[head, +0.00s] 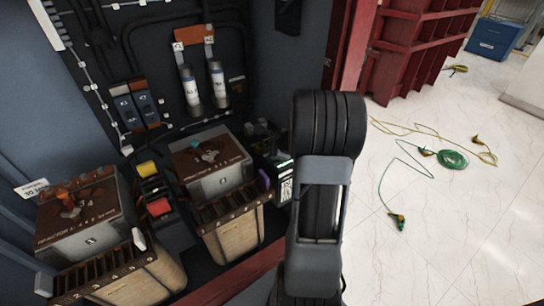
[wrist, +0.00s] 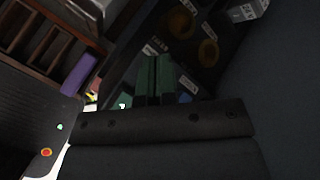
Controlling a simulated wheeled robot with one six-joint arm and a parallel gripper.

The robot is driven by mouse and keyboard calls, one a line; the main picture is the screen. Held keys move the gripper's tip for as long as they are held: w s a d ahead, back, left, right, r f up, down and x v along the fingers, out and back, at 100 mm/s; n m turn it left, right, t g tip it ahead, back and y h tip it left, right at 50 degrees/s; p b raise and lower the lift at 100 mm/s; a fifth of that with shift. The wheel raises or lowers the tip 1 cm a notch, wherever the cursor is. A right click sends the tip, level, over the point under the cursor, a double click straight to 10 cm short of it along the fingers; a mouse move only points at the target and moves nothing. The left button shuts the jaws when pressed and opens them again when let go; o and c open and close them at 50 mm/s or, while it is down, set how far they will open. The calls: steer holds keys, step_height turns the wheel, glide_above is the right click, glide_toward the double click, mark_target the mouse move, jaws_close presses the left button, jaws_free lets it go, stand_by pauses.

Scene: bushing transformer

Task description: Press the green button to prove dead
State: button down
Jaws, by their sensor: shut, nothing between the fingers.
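A small dark device (head: 284,166) with a green-lit top edge and a white label stands just left of my arm in the head view. Whether that green patch is the button cannot be told. My gripper (wrist: 155,76) shows in the wrist view with its two dark green fingers shut together and nothing between them. A small bright greenish spot (wrist: 122,105) shows just left of the fingers, partly hidden by the gripper body. No contact with a button can be made out. My gripper is hidden in the head view.
A purple part (wrist: 79,74) is left of my fingers. Green cable (head: 452,159) lies on the floor at right.

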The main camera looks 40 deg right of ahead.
steer(key=shift+f+b, duration=0.9)
steer(key=shift+b, duration=0.2)
stand_by(1.0)
steer(key=shift+r, duration=0.15)
steer(key=shift+r+p, duration=0.7)
steer(key=shift+r, duration=0.05)
step_height(320, 180, up, 5)
steer(key=p, duration=0.4)
stand_by(0.4)
stand_by(0.8)
